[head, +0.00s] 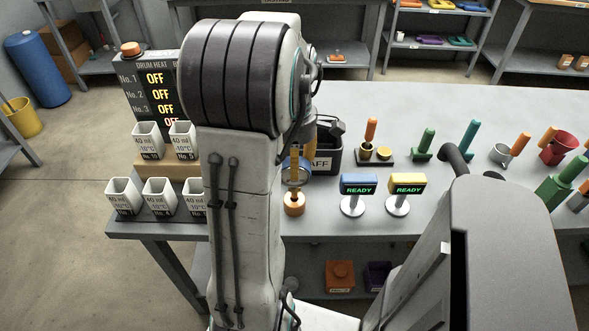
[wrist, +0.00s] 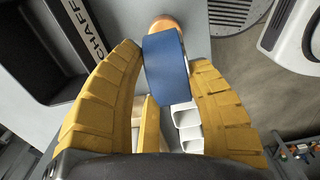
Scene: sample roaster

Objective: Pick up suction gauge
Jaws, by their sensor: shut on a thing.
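The suction gauge appears to be the blue-bodied piece (wrist: 165,68) between my gripper's yellow fingers (wrist: 166,75) in the wrist view. An orange round part shows at its far end. In the head view, my gripper (head: 298,160) points down at the front of the bench, left of the two READY displays. The gauge's orange base (head: 293,204) shows just below the fingers, with a bluish rim above it. My gripper is shut on the gauge. My arm hides part of it, and I cannot tell whether the base touches the bench.
A black CHAFF bin (head: 326,160) stands close behind my gripper. A blue READY display (head: 358,184) and a yellow one (head: 406,183) stand to the right. Several white labelled cups (head: 157,193) and a DRUM HEAT panel (head: 150,85) are on the left. The bench's back is clear.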

